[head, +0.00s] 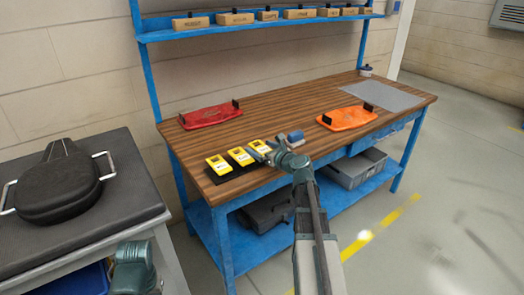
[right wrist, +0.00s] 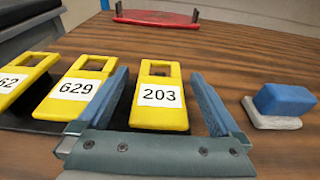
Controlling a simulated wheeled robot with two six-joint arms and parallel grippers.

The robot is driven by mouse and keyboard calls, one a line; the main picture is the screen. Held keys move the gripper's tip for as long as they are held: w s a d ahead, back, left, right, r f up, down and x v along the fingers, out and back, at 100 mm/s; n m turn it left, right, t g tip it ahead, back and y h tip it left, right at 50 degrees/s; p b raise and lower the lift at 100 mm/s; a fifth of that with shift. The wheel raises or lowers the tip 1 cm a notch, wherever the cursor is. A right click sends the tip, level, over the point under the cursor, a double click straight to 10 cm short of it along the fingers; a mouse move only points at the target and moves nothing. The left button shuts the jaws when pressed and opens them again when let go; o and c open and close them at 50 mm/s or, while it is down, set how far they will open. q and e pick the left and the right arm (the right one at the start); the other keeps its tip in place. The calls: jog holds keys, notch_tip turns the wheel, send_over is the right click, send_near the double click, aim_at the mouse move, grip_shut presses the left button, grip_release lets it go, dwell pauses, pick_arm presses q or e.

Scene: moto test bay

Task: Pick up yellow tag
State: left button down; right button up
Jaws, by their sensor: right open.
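Three yellow tags lie in a row on a black strip at the near left of the wooden workbench (head: 290,108). In the right wrist view they are the tag marked 203 (right wrist: 160,112), the tag marked 629 (right wrist: 62,105) and a left one ending in 62 (right wrist: 14,88). In the head view they are the left tag (head: 219,165), the middle tag (head: 240,156) and the right tag (head: 260,147). My right gripper (head: 262,150) is open, its blue fingers (right wrist: 163,95) on either side of tag 203. I cannot tell whether they touch it. My left gripper is not in view.
A blue block on a pale base (right wrist: 282,105) lies right of the tags. A red tray (head: 208,115) and an orange tray (head: 346,119) sit farther on the bench. A grey mat (head: 385,95) lies at the right. A shelf with labelled boxes (head: 236,19) spans the back.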

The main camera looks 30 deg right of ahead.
jog(key=c, duration=1.4)
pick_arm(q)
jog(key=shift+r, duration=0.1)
pick_arm(e)
jog(key=shift+r, duration=0.1)
